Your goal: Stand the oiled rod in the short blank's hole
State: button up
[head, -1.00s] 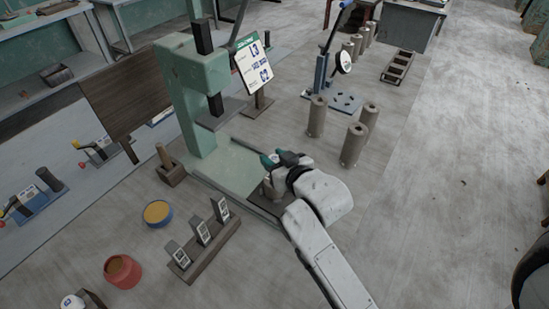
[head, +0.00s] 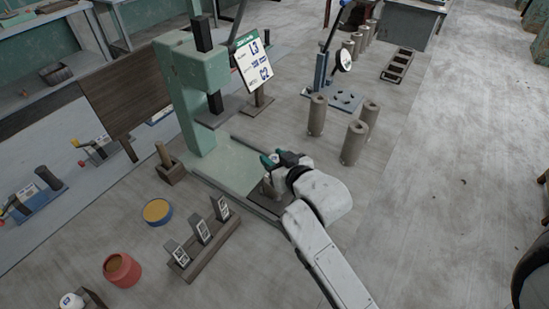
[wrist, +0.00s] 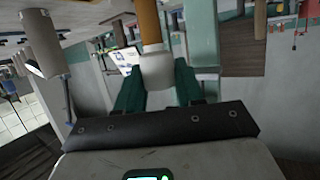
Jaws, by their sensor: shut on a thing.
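My gripper (head: 268,160) is at the bed of the green press, its green fingers closed. In the wrist view, which looks upside down, the fingers (wrist: 158,92) are on either side of a pale grey cylindrical part. An amber-brown length, which I take for the oiled rod (wrist: 148,22), runs from it to the top edge. In the head view a short grey-tan cylinder, probably the short blank (head: 267,188), stands on a dark plate below the fingertips. Its hole is not clear, and I cannot tell whether the rod touches it.
The green press (head: 195,95) rises just left of my gripper. Tall blanks (head: 355,143) stand to the right. A wooden block (head: 170,172) with a brown rod, a blue tin (head: 157,212), a red pot (head: 122,270) and a rack of tags (head: 212,250) lie left. Floor at right is clear.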

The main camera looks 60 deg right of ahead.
jog(key=o, duration=1.1)
jog(key=shift+o, duration=0.2)
jog(key=b+v, duration=0.1)
jog(key=v, duration=1)
jog(key=shift+b, duration=0.35)
jog(key=shift+w+f, duration=0.1)
